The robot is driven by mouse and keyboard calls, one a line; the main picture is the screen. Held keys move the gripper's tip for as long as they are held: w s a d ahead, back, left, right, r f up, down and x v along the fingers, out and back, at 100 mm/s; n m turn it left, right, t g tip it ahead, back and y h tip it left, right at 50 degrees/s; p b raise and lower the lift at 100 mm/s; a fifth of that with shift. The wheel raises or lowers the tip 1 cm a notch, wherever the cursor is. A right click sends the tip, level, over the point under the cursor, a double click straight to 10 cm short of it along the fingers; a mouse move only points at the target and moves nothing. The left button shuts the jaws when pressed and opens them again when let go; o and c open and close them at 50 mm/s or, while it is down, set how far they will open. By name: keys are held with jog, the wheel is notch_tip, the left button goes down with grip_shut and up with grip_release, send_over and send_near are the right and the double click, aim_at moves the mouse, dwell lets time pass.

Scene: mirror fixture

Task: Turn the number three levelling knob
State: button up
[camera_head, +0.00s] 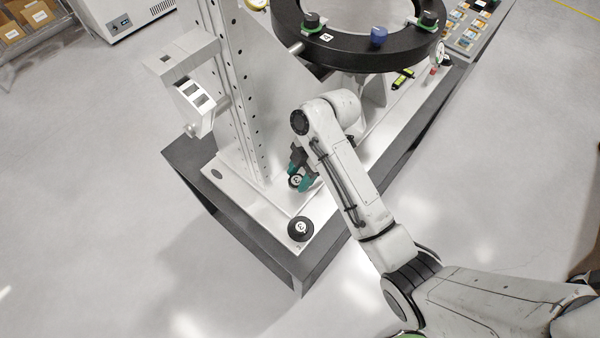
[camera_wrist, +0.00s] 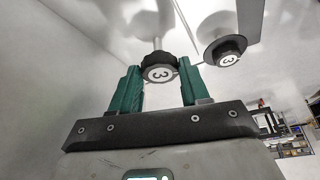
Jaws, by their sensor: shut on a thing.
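The number three levelling knob (camera_wrist: 158,66) is black and fluted with a white "3" label on its end and a metal stem behind it. My gripper (camera_wrist: 161,80) has green fingers on both sides of this knob and is shut on it. In the head view my gripper (camera_head: 300,176) reaches down to the fixture's base plate, with the knob (camera_head: 296,181) between its fingers and partly hidden. Another black round knob (camera_head: 300,229) with a white label stands at the near corner of the base plate; its number is too small to read surely.
A second dark labelled knob (camera_wrist: 227,51) shows right of my fingers in the wrist view. A perforated upright (camera_head: 238,95) rises left of my gripper. A black ring (camera_head: 345,52) with small knobs stands behind. The floor around the dark bench (camera_head: 262,250) is clear.

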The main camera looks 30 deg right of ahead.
jog(key=shift+m, duration=0.3)
